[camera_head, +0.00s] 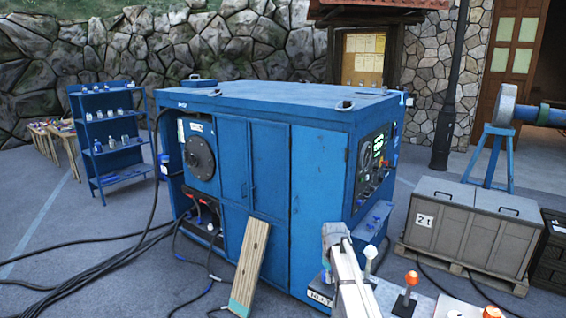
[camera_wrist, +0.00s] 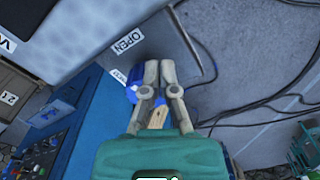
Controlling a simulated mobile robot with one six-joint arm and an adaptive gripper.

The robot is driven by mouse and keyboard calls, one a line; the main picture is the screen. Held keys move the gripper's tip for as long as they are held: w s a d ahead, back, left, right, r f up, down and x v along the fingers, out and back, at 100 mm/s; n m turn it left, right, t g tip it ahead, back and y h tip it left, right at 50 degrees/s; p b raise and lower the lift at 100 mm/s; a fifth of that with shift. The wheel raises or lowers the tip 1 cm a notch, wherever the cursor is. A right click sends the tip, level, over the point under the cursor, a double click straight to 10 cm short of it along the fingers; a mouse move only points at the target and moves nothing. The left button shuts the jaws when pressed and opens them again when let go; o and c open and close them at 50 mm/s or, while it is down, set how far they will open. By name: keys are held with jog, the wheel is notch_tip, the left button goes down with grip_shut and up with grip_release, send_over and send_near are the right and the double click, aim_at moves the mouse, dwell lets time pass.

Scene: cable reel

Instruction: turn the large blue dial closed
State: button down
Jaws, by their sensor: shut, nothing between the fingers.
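In the wrist view a blue part (camera_wrist: 132,86), probably the large blue dial, shows beside and behind my fingers, mostly hidden by them. A label reading OPEN (camera_wrist: 127,41) is on the grey surface above it, and a second small label (camera_wrist: 118,76) sits just left of it. My gripper (camera_wrist: 158,66) is shut with its fingertips together and nothing between them. The fingers overlap the blue part in the picture; I cannot tell whether they touch it. In the head view the dial cannot be made out clearly.
A large blue cabinet (camera_head: 265,175) fills the middle of the head view, with a wooden plank (camera_head: 249,265) leaning on it. Black cables (camera_head: 95,262) lie on the ground at left.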

jog(key=shift+w+d, duration=0.4)
jog(key=shift+d, duration=0.45)
dwell(0.4)
jog(key=shift+w+d, duration=0.35)
jog(key=shift+d, duration=0.1)
dwell(0.6)
jog(key=shift+s+d, duration=0.2)
jog(key=shift+d, duration=0.05)
jog(key=shift+s, duration=0.1)
dwell(0.5)
notch_tip(320, 180, up, 6)
jog(key=p, duration=0.6)
